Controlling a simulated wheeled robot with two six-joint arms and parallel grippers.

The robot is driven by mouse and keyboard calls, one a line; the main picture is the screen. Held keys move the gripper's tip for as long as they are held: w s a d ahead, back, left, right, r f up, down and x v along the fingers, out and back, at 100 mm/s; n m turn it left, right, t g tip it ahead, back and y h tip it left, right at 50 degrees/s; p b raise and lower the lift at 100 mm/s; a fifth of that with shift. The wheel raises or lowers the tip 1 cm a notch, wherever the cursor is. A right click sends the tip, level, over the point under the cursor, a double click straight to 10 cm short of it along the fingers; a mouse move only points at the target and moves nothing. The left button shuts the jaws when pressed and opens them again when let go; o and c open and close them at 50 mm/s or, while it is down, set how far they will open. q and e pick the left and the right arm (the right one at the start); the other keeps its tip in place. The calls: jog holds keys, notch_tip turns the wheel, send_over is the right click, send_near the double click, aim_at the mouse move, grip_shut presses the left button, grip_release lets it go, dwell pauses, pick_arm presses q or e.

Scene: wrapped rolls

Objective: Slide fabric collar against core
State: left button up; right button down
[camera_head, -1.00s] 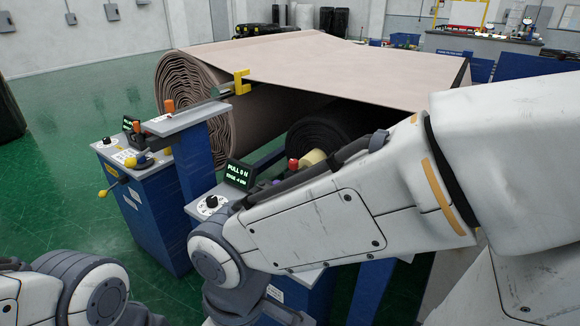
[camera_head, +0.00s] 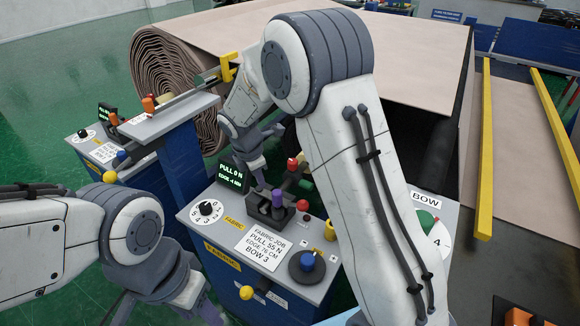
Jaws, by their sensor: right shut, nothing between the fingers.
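The large beige fabric roll (camera_head: 165,75) shows its spiral end at upper left, and its cloth spreads to the right. A dark roll (camera_head: 290,137) lies under the cloth, mostly hidden by my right arm. No collar can be made out clearly; the pale yellow ring at the dark roll's end is hidden. My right gripper (camera_head: 258,176) is shut and empty, pointing down just above and left of the purple-knobbed lever (camera_head: 277,198) on the console. My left gripper (camera_head: 207,311) is low at the bottom edge, partly cut off, so its opening cannot be told.
The blue console (camera_head: 265,238) carries a dial (camera_head: 206,209), a job card, a blue knob (camera_head: 307,261) and a small screen reading PULL 0 N (camera_head: 231,176). A second console (camera_head: 100,150) stands left. A BOW dial (camera_head: 434,235) and yellow rails (camera_head: 484,150) are at right.

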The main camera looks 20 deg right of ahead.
aim_at(294, 181)
jog(key=w+d+f+n+h+p, duration=0.1)
jog(key=w+d+f+n, duration=0.25)
jog(key=d, duration=0.25)
jog(key=w+d+f+n+p, duration=0.1)
jog(key=w+d+f+n, duration=0.15)
jog(key=w+d, duration=0.25)
jog(key=p+x, duration=0.1)
jog(key=x, duration=0.4)
jog(key=p+x, duration=0.1)
jog(key=x, duration=0.4)
jog(key=shift+w+d+r+p, duration=0.15)
jog(key=shift+w+p, duration=0.05)
jog(key=shift+p, duration=0.15)
pick_arm(q)
notch_tip(294, 181, up, 6)
jog(key=shift+s+f, duration=0.1)
